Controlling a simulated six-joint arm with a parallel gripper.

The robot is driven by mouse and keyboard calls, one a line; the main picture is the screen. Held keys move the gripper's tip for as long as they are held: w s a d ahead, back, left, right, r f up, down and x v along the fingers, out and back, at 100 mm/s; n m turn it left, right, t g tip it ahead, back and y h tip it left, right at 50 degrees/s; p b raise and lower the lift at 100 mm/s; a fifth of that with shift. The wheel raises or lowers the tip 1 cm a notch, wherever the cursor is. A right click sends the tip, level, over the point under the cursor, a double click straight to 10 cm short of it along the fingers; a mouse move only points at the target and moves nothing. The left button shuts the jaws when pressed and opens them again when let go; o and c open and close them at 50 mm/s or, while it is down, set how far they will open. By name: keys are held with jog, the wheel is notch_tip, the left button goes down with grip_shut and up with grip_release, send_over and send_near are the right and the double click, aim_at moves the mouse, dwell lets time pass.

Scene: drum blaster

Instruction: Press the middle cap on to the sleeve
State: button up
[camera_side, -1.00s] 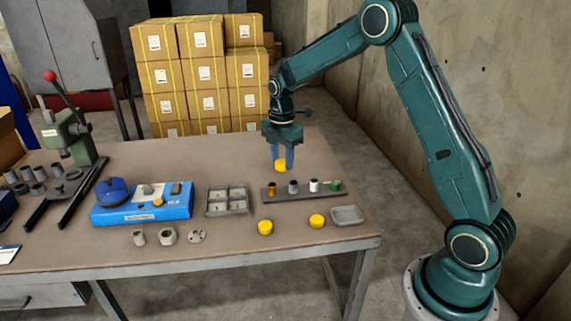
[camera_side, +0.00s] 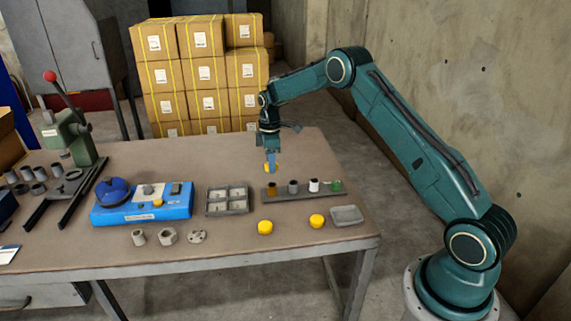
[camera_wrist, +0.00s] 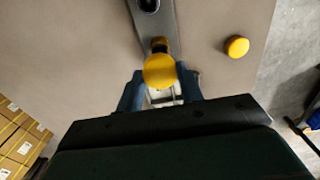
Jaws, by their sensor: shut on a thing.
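My gripper (camera_side: 270,167) is shut on a yellow cap (camera_wrist: 160,71). In the side view the held cap (camera_side: 267,168) is partly covered by a blue finger. It hangs above the left end of a dark grey rack (camera_side: 301,194), where a brass-coloured sleeve (camera_side: 272,189) stands upright. In the side view a small gap shows between cap and sleeve. In the wrist view the cap hides part of the sleeve (camera_wrist: 159,45).
Two loose yellow caps, one left (camera_side: 265,227) and one right (camera_side: 316,221), lie in front of the rack. A grey dish (camera_side: 346,216) is at the right. A divided tray (camera_side: 227,210) and blue fixture (camera_side: 130,216) stand left. A dark, a white and a green piece share the rack.

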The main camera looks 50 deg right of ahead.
jog(key=shift+f, duration=0.15)
jog(key=shift+f, duration=2.65)
jog(key=shift+f, duration=0.7)
dwell(1.1)
jog(key=o, duration=1)
jog(key=shift+c, duration=1.4)
jog(key=shift+r, duration=2.5)
